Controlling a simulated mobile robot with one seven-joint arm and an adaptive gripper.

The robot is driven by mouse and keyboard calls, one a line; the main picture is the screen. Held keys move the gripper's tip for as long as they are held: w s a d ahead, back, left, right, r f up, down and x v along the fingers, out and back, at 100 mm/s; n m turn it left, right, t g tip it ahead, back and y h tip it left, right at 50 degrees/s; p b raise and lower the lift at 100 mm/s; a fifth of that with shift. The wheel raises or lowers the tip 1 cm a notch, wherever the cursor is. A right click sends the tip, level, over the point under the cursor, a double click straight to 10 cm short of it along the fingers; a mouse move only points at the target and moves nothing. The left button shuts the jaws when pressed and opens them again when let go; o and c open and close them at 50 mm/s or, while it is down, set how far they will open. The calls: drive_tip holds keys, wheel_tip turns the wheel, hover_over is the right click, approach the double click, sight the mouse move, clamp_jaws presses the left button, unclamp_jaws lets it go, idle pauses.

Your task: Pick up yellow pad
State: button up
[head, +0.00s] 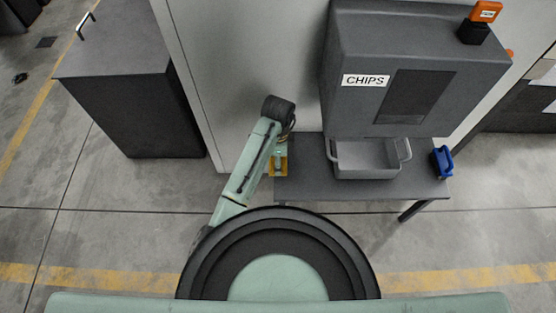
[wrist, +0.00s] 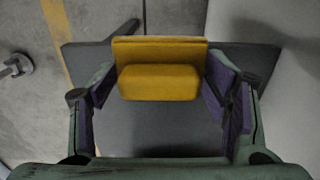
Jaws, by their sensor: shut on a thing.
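The yellow pad (wrist: 160,82) is a flat yellow plate with a raised yellow block, seen in the wrist view between the fingers of my gripper (wrist: 158,88). My gripper is shut on the block, one purple-lined finger at each side. In the head view the yellow pad (head: 281,166) shows in part at the left end of the dark table (head: 310,187), behind and below my gripper (head: 279,160). The arm hides some of the pad there. I cannot tell whether the pad touches the table.
A grey tray (head: 367,173) sits on the table below the CHIPS machine (head: 357,105). A blue object (head: 442,160) stands at the table's right end. A dark cabinet (head: 132,113) stands to the left. The table surface between pad and tray is clear.

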drive_tip(key=shift+r, duration=0.65)
drive_tip(key=shift+s+r, duration=0.2)
drive_tip(key=shift+s, duration=0.05)
drive_tip(key=shift+s+a+b, duration=0.1)
drive_tip(key=shift+s+b, duration=0.25)
drive_tip(key=shift+s, duration=0.25)
drive_tip(key=c, duration=0.6)
drive_tip(key=s+a+r+b, duration=0.1)
drive_tip(key=s+b, duration=0.1)
drive_tip(key=s, duration=1.2)
drive_tip(key=shift+a+r+b, duration=0.3)
drive_tip(key=shift+a+b, duration=0.1)
